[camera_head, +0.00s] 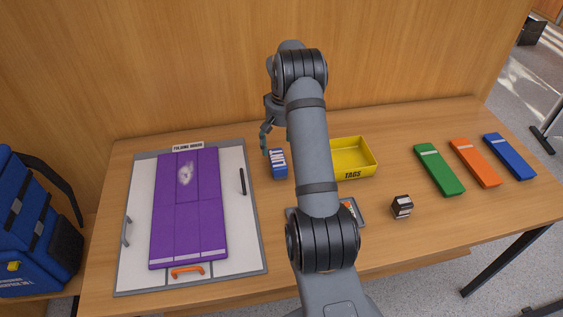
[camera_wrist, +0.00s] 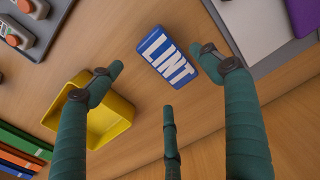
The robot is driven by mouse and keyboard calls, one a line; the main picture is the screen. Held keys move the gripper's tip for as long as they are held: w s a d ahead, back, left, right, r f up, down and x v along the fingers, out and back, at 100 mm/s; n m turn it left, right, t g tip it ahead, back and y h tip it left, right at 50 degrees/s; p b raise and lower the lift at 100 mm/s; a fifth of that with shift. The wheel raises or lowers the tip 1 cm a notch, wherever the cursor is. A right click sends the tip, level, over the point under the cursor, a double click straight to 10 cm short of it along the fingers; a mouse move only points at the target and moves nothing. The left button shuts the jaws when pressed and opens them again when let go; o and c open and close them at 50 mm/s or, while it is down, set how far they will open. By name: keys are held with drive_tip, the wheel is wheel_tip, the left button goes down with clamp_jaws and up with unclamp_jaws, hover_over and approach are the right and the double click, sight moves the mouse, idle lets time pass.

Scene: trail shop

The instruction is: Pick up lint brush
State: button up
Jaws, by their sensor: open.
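The lint brush is a blue block with white LINT lettering. It stands on the wooden table between the folding board and the yellow tray in the head view (camera_head: 278,163). In the wrist view the lint brush (camera_wrist: 167,57) is near the top centre, its lettering facing the camera. My gripper (camera_wrist: 160,75) is open, its fingers spread to both sides with the brush beyond them and apart from them. In the head view my gripper (camera_head: 268,138) is just behind and left of the brush, above the table, partly hidden by my arm.
A folding board (camera_head: 248,225) with a purple cloth (camera_head: 190,210) lies left. A yellow TAGS tray (camera_head: 368,172) is right of the brush. A small dark box (camera_head: 402,206) and green (camera_head: 438,168), orange (camera_head: 474,162) and blue (camera_head: 509,156) folded pieces lie further right. A wooden wall (camera_head: 180,60) stands behind.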

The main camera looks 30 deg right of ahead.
sight(281, 157)
drive_tip(key=shift+a+f, duration=0.2)
drive_tip(key=shift+f, duration=0.1)
drive_tip(key=f+p, duration=0.1)
drive_tip(key=f, duration=0.1)
drive_tip(key=f+p, duration=0.1)
drive_tip(key=shift+w+a+f, duration=0.15)
drive_tip(key=shift+a+f, duration=0.05)
drive_tip(key=shift+f, duration=0.15)
drive_tip(key=shift+d+f, duration=0.15)
drive_tip(key=shift+f, duration=0.3)
drive_tip(key=c, duration=1.3)
